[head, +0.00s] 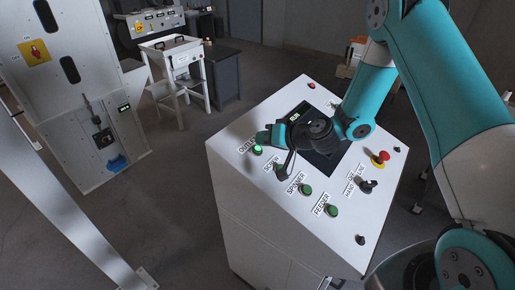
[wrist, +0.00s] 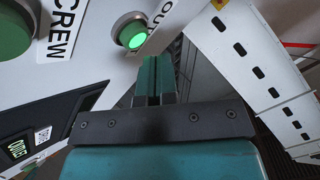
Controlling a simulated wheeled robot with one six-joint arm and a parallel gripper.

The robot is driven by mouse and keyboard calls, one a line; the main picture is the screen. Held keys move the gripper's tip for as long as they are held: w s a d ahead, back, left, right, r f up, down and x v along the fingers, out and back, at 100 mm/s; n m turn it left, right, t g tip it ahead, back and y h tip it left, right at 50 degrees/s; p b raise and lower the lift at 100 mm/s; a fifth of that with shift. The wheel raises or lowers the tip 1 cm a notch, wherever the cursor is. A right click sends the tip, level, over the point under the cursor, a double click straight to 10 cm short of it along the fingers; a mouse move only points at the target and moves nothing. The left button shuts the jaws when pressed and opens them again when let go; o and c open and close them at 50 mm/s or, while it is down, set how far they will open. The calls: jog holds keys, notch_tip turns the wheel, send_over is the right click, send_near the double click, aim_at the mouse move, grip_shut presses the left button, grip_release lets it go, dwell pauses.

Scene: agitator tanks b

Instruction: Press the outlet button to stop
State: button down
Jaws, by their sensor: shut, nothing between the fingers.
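The outlet button (head: 258,150) glows green at the left corner area of the white panel top, beside its OUTLET label (head: 247,146). In the wrist view the lit button (wrist: 132,36) sits just beyond and slightly left of my fingertips. My gripper (head: 262,138) is shut and empty, with its fingers together close by the button. In the wrist view the shut teal fingers (wrist: 153,72) point toward it. I see no clear contact, and the exact gap cannot be told.
The screw button (wrist: 14,32) is near; the spinner button (head: 306,189) and feeder button (head: 333,211) are unlit green. A red emergency knob (head: 382,157) and black selector (head: 368,186) sit farther right. My arm covers part of the dark screen (head: 325,165).

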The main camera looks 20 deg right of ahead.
dwell(0.8)
jog(key=shift+w+a+f+b, duration=0.1)
jog(key=shift+w+f+b, duration=0.05)
jog(key=shift+f+b, duration=0.3)
jog(key=shift+w+a+f+b, duration=0.1)
jog(key=shift+f+b, duration=0.25)
jog(key=shift+b, duration=0.2)
dwell(0.4)
jog(key=shift+r, duration=0.15)
jog(key=shift+s+d+r+p, duration=0.1)
jog(key=shift+s+r+p, duration=0.1)
jog(key=shift+r, duration=0.15)
jog(key=shift+s+d+r+p, duration=0.1)
jog(key=shift+r+p, duration=0.05)
jog(key=shift+r, duration=0.15)
jog(key=shift+r, duration=0.1)
jog(key=r, duration=0.1)
jog(key=r+p, duration=0.1)
jog(key=r, duration=0.1)
jog(key=s+d+r+p, duration=0.1)
jog(key=shift+s+r, duration=0.1)
jog(key=shift+r, duration=0.2)
dwell(0.6)
